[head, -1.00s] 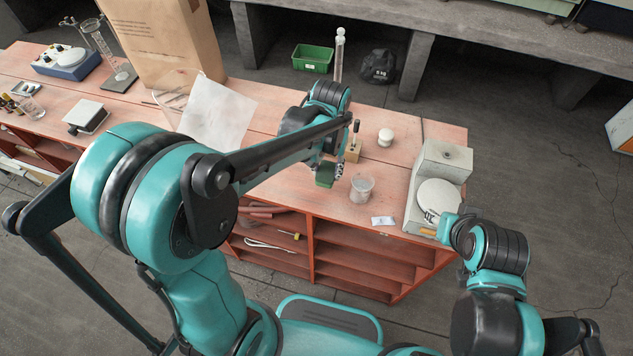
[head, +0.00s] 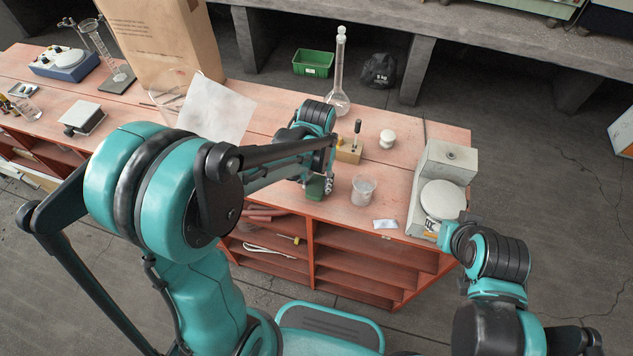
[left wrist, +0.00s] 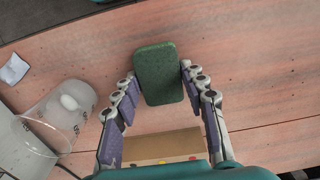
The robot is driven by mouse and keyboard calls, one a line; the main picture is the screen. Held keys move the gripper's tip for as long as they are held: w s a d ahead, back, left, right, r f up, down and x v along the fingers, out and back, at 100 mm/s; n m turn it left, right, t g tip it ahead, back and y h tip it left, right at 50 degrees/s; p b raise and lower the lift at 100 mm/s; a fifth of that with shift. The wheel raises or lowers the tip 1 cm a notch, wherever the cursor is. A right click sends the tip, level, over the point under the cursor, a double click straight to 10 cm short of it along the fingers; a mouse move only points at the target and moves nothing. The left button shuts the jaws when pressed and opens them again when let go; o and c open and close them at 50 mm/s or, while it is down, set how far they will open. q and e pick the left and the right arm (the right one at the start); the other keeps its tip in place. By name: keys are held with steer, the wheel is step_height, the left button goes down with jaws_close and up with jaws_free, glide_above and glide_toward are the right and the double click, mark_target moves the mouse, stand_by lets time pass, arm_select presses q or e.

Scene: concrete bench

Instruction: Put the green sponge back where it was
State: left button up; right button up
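The green sponge (head: 315,189) is near the front edge of the red-brown bench, left of the beaker. In the left wrist view the sponge (left wrist: 158,74) stands between my left fingertips, with a finger pad against each side. My left gripper (head: 322,180) is shut on it. My left arm partly hides the sponge and the bench behind it in the head view. I cannot tell whether the sponge touches the bench top. My right gripper (head: 436,228) is by the balance at the right; its fingers are too small and covered to read.
A beaker (head: 363,190) stands just right of the sponge. Behind are a wooden block (head: 348,154) with a dark-handled tool, a tall flask (head: 339,100) and a white jar (head: 387,139). A paper sheet (head: 217,112) lies left.

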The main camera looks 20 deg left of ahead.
mark_target(317, 185)
arm_select(q)
steer(key=shift+o, duration=0.8)
steer(key=shift+r, duration=0.25)
step_height(317, 185, up, 11)
steer(key=p, duration=0.4)
steer(key=s+a+r+t, duration=0.2)
steer(key=s+t, duration=0.1)
steer(key=s, duration=0.2)
steer(key=s+a+r+t, duration=0.2)
steer(key=s+t, duration=0.2)
steer(key=s, duration=0.1)
steer(key=shift+s+a, duration=0.15)
steer(key=shift+a, duration=0.2)
